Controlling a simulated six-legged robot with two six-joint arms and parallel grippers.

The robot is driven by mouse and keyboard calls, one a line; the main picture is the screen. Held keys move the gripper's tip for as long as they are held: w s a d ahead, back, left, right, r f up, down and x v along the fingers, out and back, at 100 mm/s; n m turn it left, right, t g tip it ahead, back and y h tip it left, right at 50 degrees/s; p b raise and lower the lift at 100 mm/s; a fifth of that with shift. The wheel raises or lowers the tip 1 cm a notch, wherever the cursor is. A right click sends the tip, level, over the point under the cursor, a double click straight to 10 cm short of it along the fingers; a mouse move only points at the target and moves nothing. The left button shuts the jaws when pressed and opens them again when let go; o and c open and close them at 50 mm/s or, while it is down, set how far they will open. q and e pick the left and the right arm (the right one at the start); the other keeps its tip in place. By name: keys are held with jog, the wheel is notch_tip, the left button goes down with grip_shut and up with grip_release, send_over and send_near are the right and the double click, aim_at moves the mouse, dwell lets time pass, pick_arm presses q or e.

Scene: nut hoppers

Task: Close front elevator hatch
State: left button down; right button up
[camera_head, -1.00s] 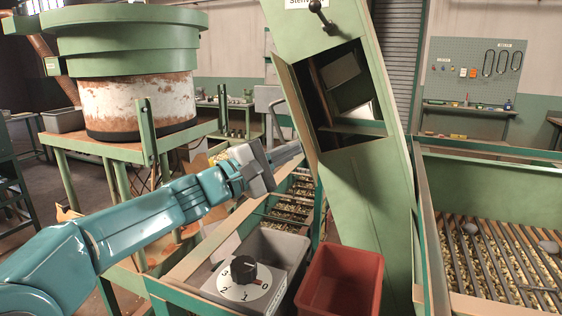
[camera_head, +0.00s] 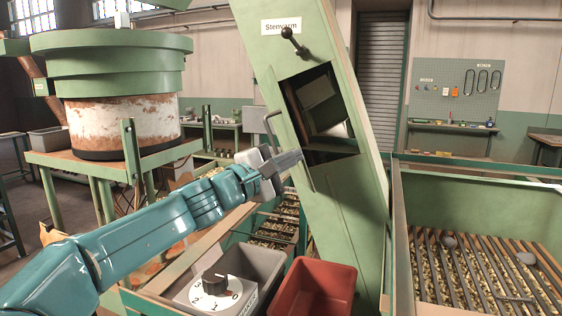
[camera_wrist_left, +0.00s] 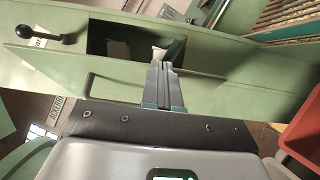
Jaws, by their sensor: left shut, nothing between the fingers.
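The front elevator hatch (camera_head: 288,118) stands open, seen nearly edge-on along the left side of the dark opening (camera_head: 322,108) in the slanted green elevator. A grey bar handle (camera_head: 270,125) sticks out on its left side; a handle also shows in the left wrist view (camera_wrist_left: 88,88). My left gripper (camera_head: 291,158) is shut and empty, its fingertips near the hatch's lower edge. In the left wrist view the closed fingers (camera_wrist_left: 163,80) overlap the lower edge of the opening (camera_wrist_left: 125,38); I cannot tell whether they touch the hatch. My right gripper is out of view.
A black-knobbed lever (camera_head: 291,38) stands above the opening. A grey bin (camera_head: 258,262) with a numbered dial (camera_head: 215,285) and a red bin (camera_head: 316,288) sit below. A slatted green hopper (camera_head: 480,190) is at right, a round green-topped machine (camera_head: 115,70) at left.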

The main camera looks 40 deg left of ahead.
pick_arm(q)
jog(key=shift+w+d+r+n+g+y+p, duration=0.25)
jog(key=shift+w+d+r+n+y+p, duration=0.5)
jog(key=shift+w+d+y+p, duration=1.5)
jog(key=shift+w+d+r+n+g+y+p, duration=0.2)
jog(key=shift+w+r+n+p, duration=0.85)
jog(key=shift+w, duration=2.55)
jog(key=shift+w+d+r+n+g+y+p, duration=0.4)
jog(key=shift+w+d+y+p, duration=0.8)
jog(key=shift+w+p, duration=1.3)
pick_arm(e)
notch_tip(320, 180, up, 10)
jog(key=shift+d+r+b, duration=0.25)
jog(key=shift+b, duration=0.2)
pick_arm(q)
jog(key=shift+w+d, duration=0.15)
jog(key=shift+w, duration=0.3)
